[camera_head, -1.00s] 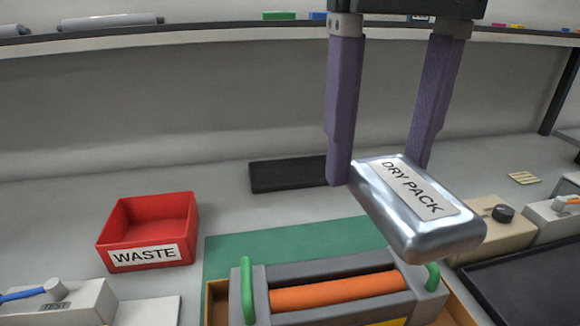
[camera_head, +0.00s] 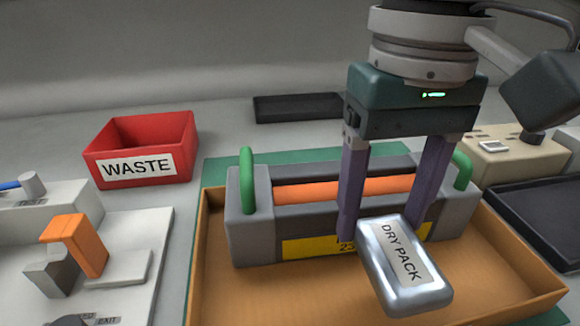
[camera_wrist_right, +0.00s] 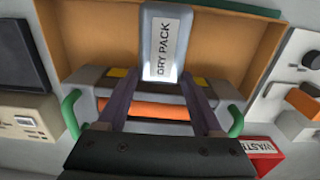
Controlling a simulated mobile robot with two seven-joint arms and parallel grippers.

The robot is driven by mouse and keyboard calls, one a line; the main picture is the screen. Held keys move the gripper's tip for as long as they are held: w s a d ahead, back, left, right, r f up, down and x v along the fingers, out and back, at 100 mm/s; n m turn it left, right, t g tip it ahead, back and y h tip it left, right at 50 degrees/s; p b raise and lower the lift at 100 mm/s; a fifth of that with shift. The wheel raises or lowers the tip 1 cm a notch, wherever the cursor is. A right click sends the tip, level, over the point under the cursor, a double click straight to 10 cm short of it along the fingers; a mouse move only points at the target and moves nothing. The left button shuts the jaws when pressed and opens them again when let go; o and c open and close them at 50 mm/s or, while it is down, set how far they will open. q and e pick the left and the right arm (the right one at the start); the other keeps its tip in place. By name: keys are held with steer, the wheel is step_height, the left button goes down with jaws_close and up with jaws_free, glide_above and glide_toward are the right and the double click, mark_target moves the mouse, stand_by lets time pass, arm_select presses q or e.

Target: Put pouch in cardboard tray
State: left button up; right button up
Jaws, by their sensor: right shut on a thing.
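The silver pouch (camera_head: 402,272) labelled DRY PACK is held between the purple fingers of my right gripper (camera_head: 385,238). It hangs over the front part of the cardboard tray (camera_head: 290,297), tilted in the head view. The pouch also shows in the right wrist view (camera_wrist_right: 163,45), gripped at its near end, with the cardboard tray (camera_wrist_right: 95,28) behind it. Whether the pouch touches the tray floor cannot be told. A grey toner cartridge (camera_head: 250,220) with green handles and an orange roller lies in the back of the tray. My left gripper is not in view.
A red WASTE bin (camera_head: 140,165) stands at the left. A fixture with an orange block (camera_head: 75,245) is at the lower left. Black trays lie at the back (camera_head: 298,107) and right (camera_head: 535,215). The tray's front floor is bare beside the pouch.

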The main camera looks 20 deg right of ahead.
mark_target(372, 253)
step_height(372, 253, down, 6)
steer(key=shift+f+b, duration=0.1)
steer(key=shift+b, duration=0.9)
jaws_close()
steer(key=o, duration=1.3)
jaws_free()
steer(key=shift+o, duration=0.2)
step_height(372, 253, up, 12)
steer(key=p, duration=0.4)
